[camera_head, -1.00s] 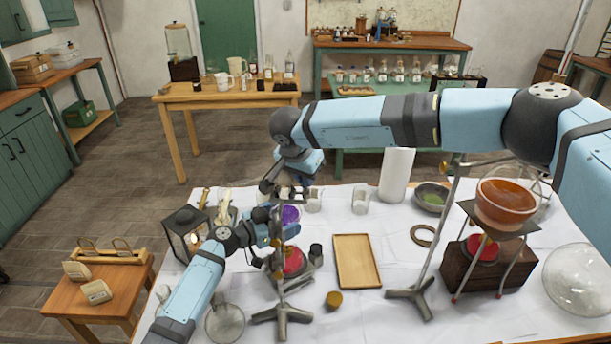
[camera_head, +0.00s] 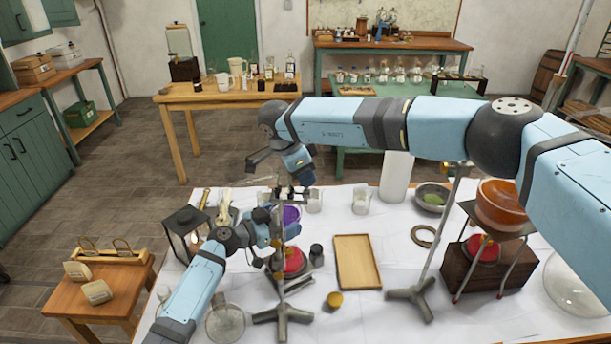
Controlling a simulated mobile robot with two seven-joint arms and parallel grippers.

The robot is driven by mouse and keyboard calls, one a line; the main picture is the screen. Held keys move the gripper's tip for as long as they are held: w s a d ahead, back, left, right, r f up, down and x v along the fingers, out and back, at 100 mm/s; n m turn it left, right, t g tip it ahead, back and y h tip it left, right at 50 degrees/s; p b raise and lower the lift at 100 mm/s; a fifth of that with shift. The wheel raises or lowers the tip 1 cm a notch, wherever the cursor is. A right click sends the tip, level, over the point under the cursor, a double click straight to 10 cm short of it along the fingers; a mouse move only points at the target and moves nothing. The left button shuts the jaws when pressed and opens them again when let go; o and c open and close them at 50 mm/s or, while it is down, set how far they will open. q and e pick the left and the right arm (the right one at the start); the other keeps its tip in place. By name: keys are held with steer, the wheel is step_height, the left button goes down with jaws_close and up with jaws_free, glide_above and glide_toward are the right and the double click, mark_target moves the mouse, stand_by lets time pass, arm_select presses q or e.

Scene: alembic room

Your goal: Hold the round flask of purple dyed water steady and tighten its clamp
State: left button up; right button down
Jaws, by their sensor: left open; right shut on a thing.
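The round flask of purple dyed water (camera_head: 291,214) is held at a metal stand (camera_head: 283,312), above a red-topped burner (camera_head: 293,262). My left gripper (camera_head: 277,228) is open at the flask's left side, low by the stand; whether it touches the glass I cannot tell. The clamp (camera_head: 291,193) shows as a small dark and metal piece at the flask's neck. My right gripper (camera_head: 289,187) comes down from above and is shut at the clamp. Its fingertips are small and partly hidden against the clamp.
A lantern (camera_head: 187,232) stands at the left. Clear beakers stand behind.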

stand_by(0.4)
steer(key=c, duration=1.2)
jaws_free()
steer(key=shift+o, duration=0.2)
steer(key=shift+r, duration=0.1)
steer(key=v, duration=1.2)
arm_select(q)
steer(key=shift+o, duration=0.3)
